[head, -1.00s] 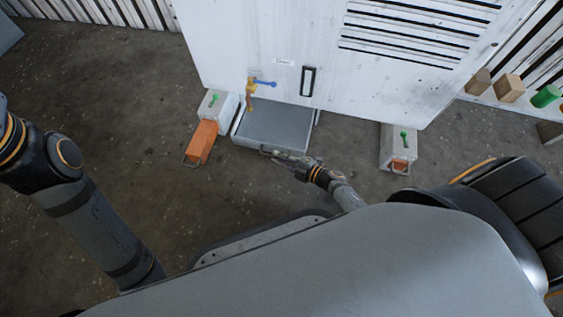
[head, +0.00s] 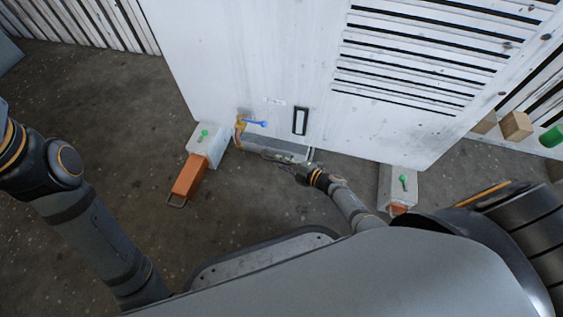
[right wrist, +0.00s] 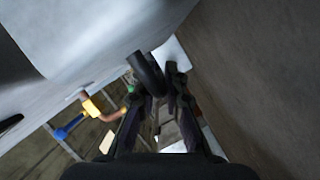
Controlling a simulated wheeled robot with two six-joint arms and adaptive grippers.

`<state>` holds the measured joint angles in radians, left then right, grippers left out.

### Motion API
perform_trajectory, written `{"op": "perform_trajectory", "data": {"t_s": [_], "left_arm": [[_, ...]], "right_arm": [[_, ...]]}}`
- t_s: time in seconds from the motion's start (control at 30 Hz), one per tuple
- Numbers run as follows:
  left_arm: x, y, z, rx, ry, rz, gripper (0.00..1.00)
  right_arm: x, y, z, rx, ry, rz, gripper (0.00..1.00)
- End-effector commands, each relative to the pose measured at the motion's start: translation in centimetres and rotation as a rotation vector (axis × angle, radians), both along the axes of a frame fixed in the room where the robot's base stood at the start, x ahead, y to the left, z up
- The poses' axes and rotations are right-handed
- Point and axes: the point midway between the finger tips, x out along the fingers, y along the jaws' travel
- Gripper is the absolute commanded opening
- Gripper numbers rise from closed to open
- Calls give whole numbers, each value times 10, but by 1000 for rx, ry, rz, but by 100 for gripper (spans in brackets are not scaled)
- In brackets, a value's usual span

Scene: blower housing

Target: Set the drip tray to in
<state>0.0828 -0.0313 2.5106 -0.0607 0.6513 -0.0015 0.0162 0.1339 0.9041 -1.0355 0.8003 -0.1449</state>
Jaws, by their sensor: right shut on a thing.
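The drip tray (head: 283,146) shows in the head view as a narrow grey strip at the foot of the white blower housing (head: 230,60); most of it is hidden under the housing. My right gripper (head: 286,161) is at the tray's front edge, shut on the drip tray's handle. In the right wrist view the fingers (right wrist: 164,82) close around a dark bar (right wrist: 147,72), with the white housing close above. My left arm comes in at the left of the head view, but its gripper is out of frame.
Left of the tray stands a grey block with a green knob (head: 204,133) and an orange drawer-like piece (head: 188,180) sticking out. A similar block (head: 391,183) is at right. A blue-handled valve (head: 252,122) hangs above the tray's left end. Floor in front is open.

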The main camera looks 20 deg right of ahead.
Motion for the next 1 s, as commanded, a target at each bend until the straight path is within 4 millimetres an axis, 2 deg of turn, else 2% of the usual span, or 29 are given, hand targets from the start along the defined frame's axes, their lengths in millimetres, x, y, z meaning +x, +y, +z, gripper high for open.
{"op": "perform_trajectory", "data": {"t_s": [0.17,0.2,0.23,0.57,0.67,1.0], "left_arm": [[0,1,-1,-4,0,0,0],[0,1,0,-5,0,-1,0],[0,1,-1,-6,0,-1,0],[1,1,-1,-5,1,-2,0],[0,1,-1,-4,1,-1,0],[0,1,-1,-3,1,0,0]], "right_arm": [[5,-4,1,-7,-2,-12,0],[5,-4,1,-7,-3,-11,16],[5,-4,1,-7,-2,-12,20],[0,-5,1,-5,-1,-8,20],[-12,-15,3,-8,-1,-8,20],[-73,-60,20,-8,1,-6,20]]}}
